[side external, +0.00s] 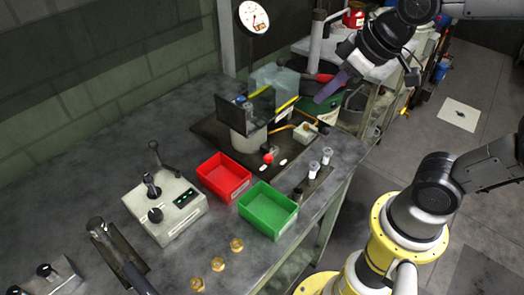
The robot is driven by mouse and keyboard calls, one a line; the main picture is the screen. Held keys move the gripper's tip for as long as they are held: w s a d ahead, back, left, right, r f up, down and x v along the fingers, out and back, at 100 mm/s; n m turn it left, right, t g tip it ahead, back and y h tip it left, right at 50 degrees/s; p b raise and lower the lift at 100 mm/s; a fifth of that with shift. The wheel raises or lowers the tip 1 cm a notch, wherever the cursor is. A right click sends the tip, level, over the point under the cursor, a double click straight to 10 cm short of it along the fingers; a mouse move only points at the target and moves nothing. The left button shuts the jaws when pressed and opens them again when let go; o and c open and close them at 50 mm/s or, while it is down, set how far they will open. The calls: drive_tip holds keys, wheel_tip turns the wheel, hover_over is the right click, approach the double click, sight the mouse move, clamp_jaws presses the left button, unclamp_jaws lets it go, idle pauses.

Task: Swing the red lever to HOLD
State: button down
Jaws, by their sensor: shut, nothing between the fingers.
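The red lever shows as a round red knob (268,157) at the front of the bolt former (248,120), a machine with a dark upright panel on a dark base plate. Two small white oval labels (283,163) lie beside the knob. Their lettering is too small to read, so I cannot tell which is HOLD. My gripper (318,100) is at the upper right, above the far right side of the bench. It is shut and empty, and apart from the lever.
A red bin (224,176) and a green bin (268,209) stand in front of the machine. Bolts (314,169) stand on a strip right of them. A control box (165,208) and several brass nuts (218,264) are nearer. A small white box (305,132) sits by the machine's right side.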

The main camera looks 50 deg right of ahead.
sight(270, 152)
drive_tip(key=w+a+f+n+g, duration=0.2)
drive_tip(key=w+a+f+g, duration=0.1)
drive_tip(key=w+a+f, duration=0.3)
wheel_tip(270, 152, down, 2)
drive_tip(key=shift+w+f, duration=0.25)
drive_tip(key=shift+w, duration=0.6)
drive_tip(key=x, duration=1)
drive_tip(key=shift+a, duration=0.15)
